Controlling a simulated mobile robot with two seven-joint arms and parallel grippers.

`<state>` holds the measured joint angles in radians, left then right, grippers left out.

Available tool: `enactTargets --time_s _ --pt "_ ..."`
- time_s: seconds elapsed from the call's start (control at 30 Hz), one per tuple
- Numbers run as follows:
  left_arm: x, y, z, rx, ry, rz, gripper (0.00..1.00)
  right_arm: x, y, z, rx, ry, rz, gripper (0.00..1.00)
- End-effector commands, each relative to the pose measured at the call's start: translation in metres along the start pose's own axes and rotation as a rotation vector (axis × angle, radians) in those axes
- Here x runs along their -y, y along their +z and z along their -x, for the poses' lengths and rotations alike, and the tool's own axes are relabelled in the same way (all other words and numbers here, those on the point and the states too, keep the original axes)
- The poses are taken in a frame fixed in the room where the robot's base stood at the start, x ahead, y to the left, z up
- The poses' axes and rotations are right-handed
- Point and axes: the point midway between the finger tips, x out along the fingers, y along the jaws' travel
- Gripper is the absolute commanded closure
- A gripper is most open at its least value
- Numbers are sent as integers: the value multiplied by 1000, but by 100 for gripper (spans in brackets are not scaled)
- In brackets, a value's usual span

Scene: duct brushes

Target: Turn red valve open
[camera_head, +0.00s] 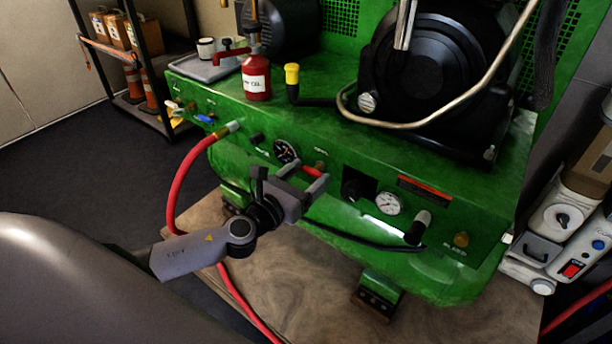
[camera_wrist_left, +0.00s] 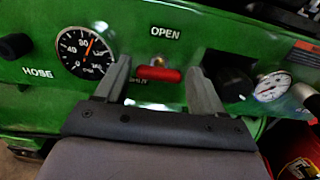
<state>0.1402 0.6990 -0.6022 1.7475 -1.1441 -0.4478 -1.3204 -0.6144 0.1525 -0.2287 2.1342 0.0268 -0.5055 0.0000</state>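The red valve handle (camera_wrist_left: 158,73) lies level on the green front panel, below the "OPEN" label. It also shows in the head view (camera_head: 313,171), partly covered by a fingertip. My left gripper (camera_wrist_left: 160,85) is open, with one finger on each side of the red handle. In the wrist view there are gaps between the handle and the fingers. I cannot tell whether the fingers touch the panel. My right gripper is in neither view.
A black gauge (camera_wrist_left: 86,52) is left of the valve, and a black knob (camera_wrist_left: 234,83) and white gauge (camera_head: 388,203) are right of it. A red hose (camera_head: 180,180) hangs at the left. A red oil can (camera_head: 256,78) stands on the green machine (camera_head: 330,120).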

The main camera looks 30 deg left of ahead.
Motion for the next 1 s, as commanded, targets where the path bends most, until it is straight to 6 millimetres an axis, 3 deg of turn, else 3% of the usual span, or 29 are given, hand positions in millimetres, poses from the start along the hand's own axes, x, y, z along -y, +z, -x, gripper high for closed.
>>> enactTargets --time_s 0.03,0.1,0.13,0.57,1.0 --pt "0 0 0 0 0 0 50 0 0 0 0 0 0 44" --pt "0 0 0 0 0 0 72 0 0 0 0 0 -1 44" --pt "0 0 0 0 0 0 73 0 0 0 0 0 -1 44" --pt "0 -1 0 1 0 85 73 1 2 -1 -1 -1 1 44" --pt "-2 -1 0 2 1 455 73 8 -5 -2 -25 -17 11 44"
